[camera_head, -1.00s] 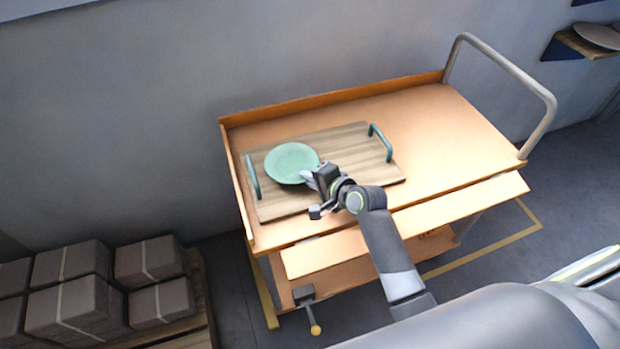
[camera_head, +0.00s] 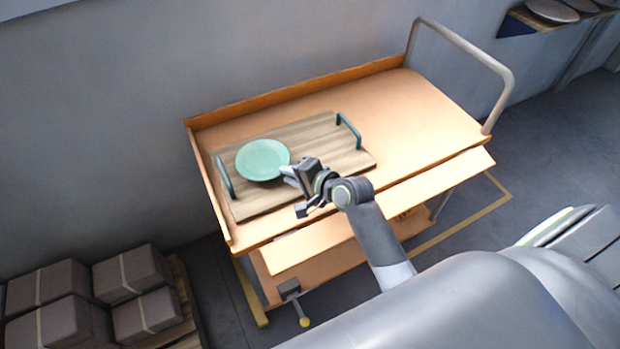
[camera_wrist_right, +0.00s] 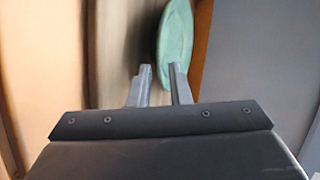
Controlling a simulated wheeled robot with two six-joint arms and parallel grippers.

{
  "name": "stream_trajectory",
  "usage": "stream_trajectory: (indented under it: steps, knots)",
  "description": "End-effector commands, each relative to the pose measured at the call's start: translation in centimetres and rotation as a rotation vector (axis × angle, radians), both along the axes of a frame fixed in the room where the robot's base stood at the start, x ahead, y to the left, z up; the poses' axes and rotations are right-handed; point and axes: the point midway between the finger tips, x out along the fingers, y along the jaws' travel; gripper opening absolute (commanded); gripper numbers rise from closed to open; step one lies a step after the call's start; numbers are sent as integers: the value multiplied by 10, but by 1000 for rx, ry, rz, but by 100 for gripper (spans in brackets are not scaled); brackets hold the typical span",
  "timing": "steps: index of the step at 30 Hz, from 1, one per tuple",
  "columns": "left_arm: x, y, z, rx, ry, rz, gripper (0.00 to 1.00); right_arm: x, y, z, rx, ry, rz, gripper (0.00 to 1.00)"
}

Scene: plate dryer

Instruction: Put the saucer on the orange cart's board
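The green saucer (camera_head: 262,160) lies flat on the left part of the wooden board (camera_head: 318,133), which has two teal handles. The board lies on the top of the orange cart (camera_head: 420,105). My right gripper (camera_head: 288,174) is just right of and in front of the saucer's rim. In the right wrist view its two fingers (camera_wrist_right: 160,80) are apart with nothing between them, and the saucer (camera_wrist_right: 175,45) shows beyond the fingertips. My left gripper is not in view.
A grey push handle (camera_head: 475,50) rises at the cart's right end. Stacked brown boxes (camera_head: 130,275) stand at the lower left. A wall shelf (camera_head: 540,20) with plates is at the upper right. The cart top right of the board is clear.

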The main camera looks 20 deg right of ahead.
Motion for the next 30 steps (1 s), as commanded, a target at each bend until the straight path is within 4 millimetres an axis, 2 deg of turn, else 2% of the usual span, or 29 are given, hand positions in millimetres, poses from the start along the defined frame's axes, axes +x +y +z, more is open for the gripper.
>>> stream_trajectory:
  steps: [6,12,18,30]
  knots:
    - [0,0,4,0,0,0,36,-36,-18,20,-4,-1,0,17]
    - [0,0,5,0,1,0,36,-59,-28,32,-2,0,0,17]
    - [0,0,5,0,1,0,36,-68,-31,38,0,0,1,17]
    - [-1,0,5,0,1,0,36,-68,-31,38,0,0,1,17]
